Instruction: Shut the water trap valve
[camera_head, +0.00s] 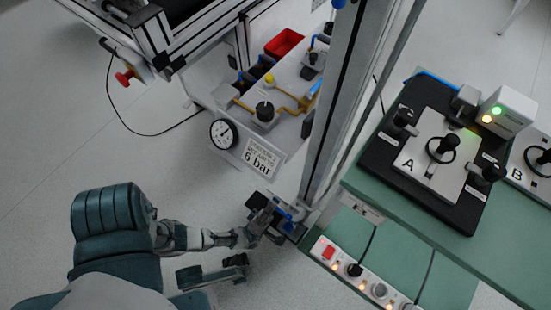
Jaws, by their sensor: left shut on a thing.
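The water trap valve (287,214) appears as a small dark unit with a blue part, low at the foot of the metal post. My left gripper (268,220) reaches in from the left and is shut at this unit, on what looks like its valve. The fingers hide part of the valve, so its handle angle is hard to tell.
A metal post (342,100) rises beside the valve. A pressure gauge (223,134) and a "6 bar" sign (260,160) are above it. A lit power strip (350,270) and a green bench (400,205) lie to the right. Grey floor is clear at left.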

